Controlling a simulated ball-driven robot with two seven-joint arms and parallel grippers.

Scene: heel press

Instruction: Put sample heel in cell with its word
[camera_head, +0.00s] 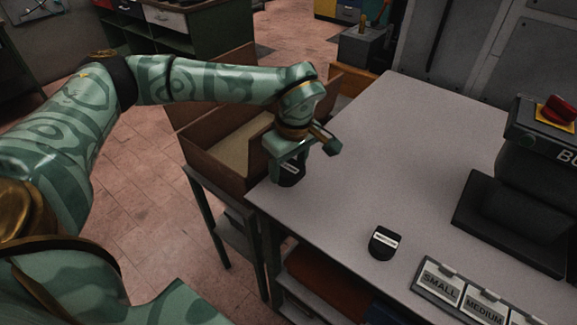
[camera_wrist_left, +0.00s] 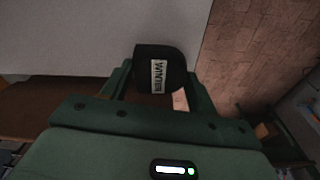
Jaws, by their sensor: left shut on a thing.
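My left gripper (camera_head: 289,168) is shut on a black heel (camera_head: 291,179) at the table's left edge, beside the wooden box. In the left wrist view this held heel (camera_wrist_left: 176,58) sits between the fingers, and its white label appears to read WINTER. I cannot tell whether it touches the table. A second black heel (camera_head: 382,247) with a white label, too small to read, lies on the table towards the front. A rack of cells (camera_head: 425,290) at the front right has cards reading SMALL and MEDIUM, plus a third card cut off by the frame. My right gripper is not in view.
The grey table (camera_head: 370,150) is clear in the middle. A dark machine (camera_head: 530,150) with a red button stands at the right on a black base. An open wooden box (camera_head: 205,160) stands against the table's left side.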

